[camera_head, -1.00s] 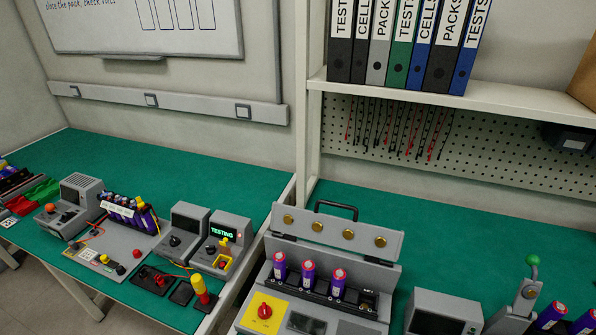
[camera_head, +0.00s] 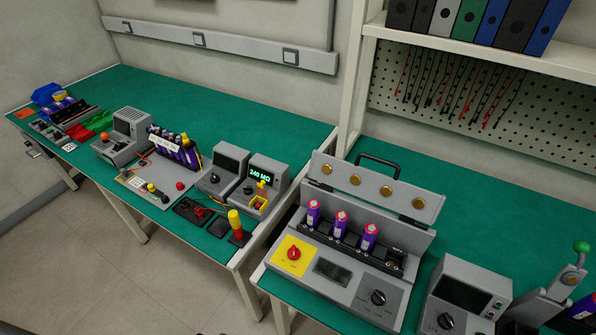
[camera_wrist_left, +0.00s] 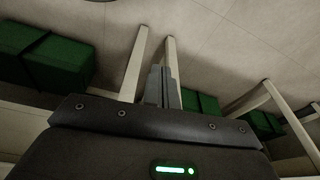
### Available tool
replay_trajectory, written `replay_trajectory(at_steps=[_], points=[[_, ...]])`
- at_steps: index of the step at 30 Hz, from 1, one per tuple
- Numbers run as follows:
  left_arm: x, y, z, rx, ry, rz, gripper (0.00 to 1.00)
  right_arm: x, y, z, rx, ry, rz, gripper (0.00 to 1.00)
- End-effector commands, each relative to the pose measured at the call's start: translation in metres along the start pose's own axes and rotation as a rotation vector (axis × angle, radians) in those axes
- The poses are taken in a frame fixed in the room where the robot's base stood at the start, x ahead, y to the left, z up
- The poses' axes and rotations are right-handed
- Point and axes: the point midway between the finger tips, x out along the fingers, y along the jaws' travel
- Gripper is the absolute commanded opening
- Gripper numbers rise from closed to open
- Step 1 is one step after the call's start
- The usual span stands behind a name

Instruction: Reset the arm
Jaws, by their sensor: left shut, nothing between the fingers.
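My left gripper (camera_wrist_left: 165,88) shows in the left wrist view with its two grey fingers together and nothing between them. It points toward pale table legs and the floor, clear of any object. Neither gripper shows in the head view. My right gripper is out of sight.
A grey cell tester (camera_head: 335,268) with several purple cells and a raised lid stands on the right green bench. A second grey device (camera_head: 465,295) is beside it. The left bench (camera_head: 235,105) holds a meter reading 240 MΩ (camera_head: 267,180). Green boxes (camera_wrist_left: 55,62) lie below in the left wrist view.

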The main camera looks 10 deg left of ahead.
Motion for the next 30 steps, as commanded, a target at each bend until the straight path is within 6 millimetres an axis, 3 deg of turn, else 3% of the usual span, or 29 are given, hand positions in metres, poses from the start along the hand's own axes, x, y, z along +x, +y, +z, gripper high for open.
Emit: replay_trajectory(at_steps=[1,6,10,15,21,30], points=[[0.030,0.001,0.020,0.004,-0.025,0.001,0.00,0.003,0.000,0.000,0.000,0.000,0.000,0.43],[0.102,0.004,0.090,0.014,-0.068,0.005,0.00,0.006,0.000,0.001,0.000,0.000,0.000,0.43],[0.135,0.005,0.144,0.022,-0.095,0.008,0.00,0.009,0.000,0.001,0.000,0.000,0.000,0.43],[0.151,0.004,0.195,0.028,-0.117,0.009,0.00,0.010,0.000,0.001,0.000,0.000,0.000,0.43],[0.155,0.005,0.216,0.032,-0.125,0.010,0.00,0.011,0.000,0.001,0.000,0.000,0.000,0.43],[0.155,0.005,0.217,0.032,-0.125,0.010,0.00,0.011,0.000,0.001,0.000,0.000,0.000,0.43]])
